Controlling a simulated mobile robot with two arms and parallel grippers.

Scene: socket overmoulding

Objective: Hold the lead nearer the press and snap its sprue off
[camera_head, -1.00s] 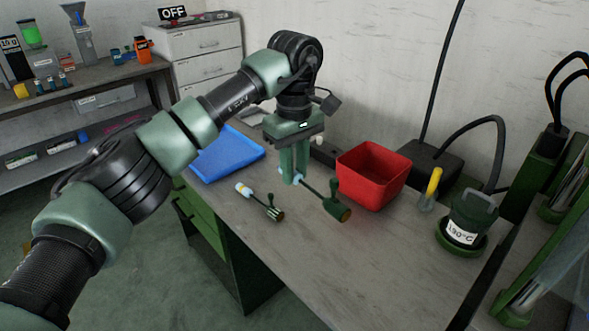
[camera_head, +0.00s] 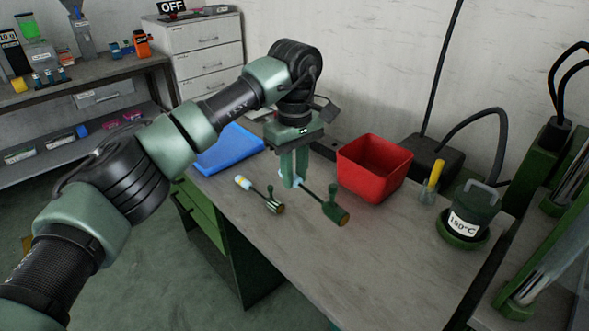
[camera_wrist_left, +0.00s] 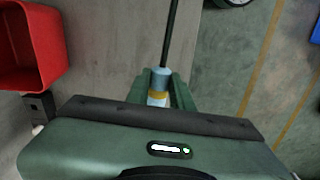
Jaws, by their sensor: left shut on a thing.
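The lead nearer the press (camera_head: 312,189) lies on the bench with a dark green moulded socket (camera_head: 336,212) at its front end. A thin green sprue with a knob (camera_head: 333,189) stands up from that socket. My left gripper (camera_head: 292,184) points down and is shut on the pale blue end of this lead. In the left wrist view, the gripper (camera_wrist_left: 158,82) has its fingers on both sides of the pale blue sleeve, and the black cable (camera_wrist_left: 169,35) runs away from it. The second lead (camera_head: 258,195) lies to the left, its own sprue (camera_head: 270,191) upright. My right gripper is out of view.
A red bin (camera_head: 372,170) stands behind and right of the held lead. A blue tray (camera_head: 228,150) lies at the back left. A green heated pot (camera_head: 470,215) and a small cup with a yellow-handled tool (camera_head: 430,190) stand to the right. The front of the bench (camera_head: 330,265) is clear.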

